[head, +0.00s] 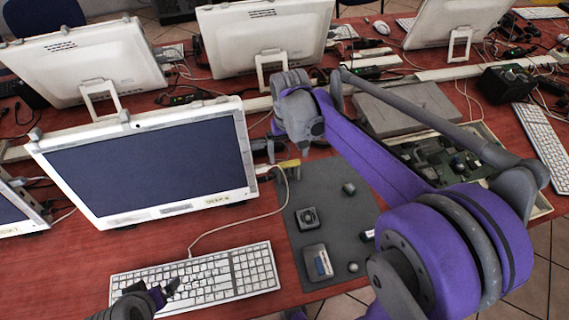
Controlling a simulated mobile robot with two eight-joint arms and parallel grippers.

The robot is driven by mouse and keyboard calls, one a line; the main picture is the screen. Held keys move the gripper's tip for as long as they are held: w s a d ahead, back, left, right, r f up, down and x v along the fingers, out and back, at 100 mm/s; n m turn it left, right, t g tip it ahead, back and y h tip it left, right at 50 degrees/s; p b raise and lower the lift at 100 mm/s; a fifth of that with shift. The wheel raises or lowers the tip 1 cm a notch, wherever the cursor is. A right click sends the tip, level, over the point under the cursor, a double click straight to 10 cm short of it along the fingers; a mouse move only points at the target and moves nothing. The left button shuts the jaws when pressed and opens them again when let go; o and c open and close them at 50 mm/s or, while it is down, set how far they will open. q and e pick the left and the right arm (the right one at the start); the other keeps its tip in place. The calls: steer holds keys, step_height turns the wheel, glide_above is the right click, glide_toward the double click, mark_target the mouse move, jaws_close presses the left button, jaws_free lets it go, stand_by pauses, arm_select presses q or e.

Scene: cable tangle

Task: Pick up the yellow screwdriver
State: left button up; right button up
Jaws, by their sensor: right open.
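The yellow screwdriver (288,164) lies at the back left edge of the dark grey mat (325,180), beside the monitor's lower right corner. My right gripper (283,148) hangs just above and behind it, with its dark fingers spread apart and nothing visible between them. The wrist partly hides the area behind the screwdriver, and I cannot tell whether a finger touches it. My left gripper (168,290) is low in the picture over the white keyboard (225,277); its jaw opening is too small to judge.
A white monitor (140,165) stands close left of the screwdriver. A pale cable (283,205) loops past the screwdriver toward the keyboard. An open circuit-board case (485,140) is at right.

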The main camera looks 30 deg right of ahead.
mark_target(289, 166)
steer(key=f, duration=0.3)
steer(key=f+b, duration=0.1)
steer(key=f, duration=0.3)
steer(key=shift+s+f, duration=0.2)
steer(key=shift+f, duration=0.05)
steer(key=c, duration=1.3)
steer(key=shift+o, duration=0.2)
steer(key=shift+r, duration=0.1)
